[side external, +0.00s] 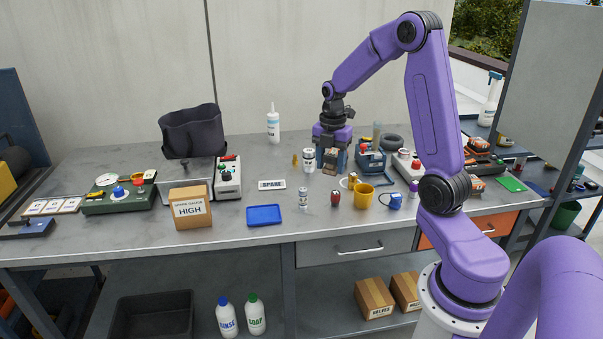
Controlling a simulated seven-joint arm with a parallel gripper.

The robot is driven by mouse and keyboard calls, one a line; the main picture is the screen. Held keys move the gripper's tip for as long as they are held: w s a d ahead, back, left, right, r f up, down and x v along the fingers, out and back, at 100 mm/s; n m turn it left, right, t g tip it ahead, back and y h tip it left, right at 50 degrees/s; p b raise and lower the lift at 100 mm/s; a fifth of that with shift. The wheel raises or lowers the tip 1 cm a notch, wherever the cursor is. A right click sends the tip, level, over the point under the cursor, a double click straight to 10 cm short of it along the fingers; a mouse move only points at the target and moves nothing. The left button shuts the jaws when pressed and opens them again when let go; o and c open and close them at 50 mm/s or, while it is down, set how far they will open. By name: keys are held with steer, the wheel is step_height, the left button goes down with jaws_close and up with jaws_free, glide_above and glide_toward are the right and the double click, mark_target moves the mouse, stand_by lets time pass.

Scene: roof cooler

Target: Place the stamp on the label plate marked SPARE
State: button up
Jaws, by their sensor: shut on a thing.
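The label plate marked SPARE (272,185) lies flat and bare on the grey workbench, a little left of the middle. My gripper (332,161) is low over the bench, behind and to the right of the plate and apart from it. It is shut on a small brownish object (330,167), mostly hidden between the fingers. I cannot tell for sure from this view whether this is the stamp, or whether it touches the bench.
A white jar (309,159) stands just left of my gripper. A small white cylinder (303,197), a red-brown item (335,198) and a yellow mug (364,196) stand in front. A blue tray (264,215) and a HIGH box (190,208) are near the front edge.

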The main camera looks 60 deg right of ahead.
steer(key=w+a+m, duration=0.1)
steer(key=w+a, duration=0.1)
steer(key=w, duration=0.5)
glide_above(281, 184)
steer(key=shift+m, duration=0.3)
step_height(281, 184, down, 9)
steer(key=shift+s+r, duration=0.15)
steer(key=shift+w+d+f, duration=0.1)
steer(key=shift+w+f, duration=0.15)
steer(key=shift+f, duration=1.6)
steer(key=shift+f, duration=0.15)
steer(key=o, duration=1)
steer(key=shift+o, duration=0.2)
